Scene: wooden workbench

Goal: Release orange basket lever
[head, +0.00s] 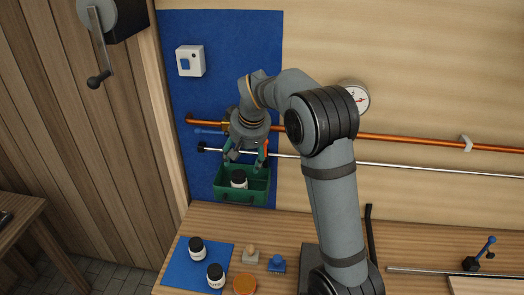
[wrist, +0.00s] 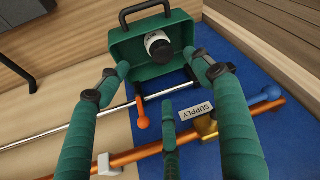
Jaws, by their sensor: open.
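The orange lever (wrist: 141,112) shows in the wrist view just below the green basket (wrist: 152,72), near the silver rail. In the head view a small orange patch of the lever (head: 266,147) shows beside my gripper. The basket (head: 227,196) hangs against the blue panel and holds a white jar with a dark lid (head: 239,179). My gripper (head: 245,161) is over the basket's upper part, its green fingers spread. In the wrist view my gripper (wrist: 158,76) is open and the lever lies between the fingers, apparently not gripped. Whether a finger touches the basket I cannot tell.
A copper pipe (head: 400,138) and a silver rail (head: 400,168) cross the wall. A brass fitting (wrist: 206,127) with a blue lever (wrist: 268,93) and a SUPPLY label (wrist: 195,111) are close to the fingers. Jars stand on a blue mat (head: 185,272) below.

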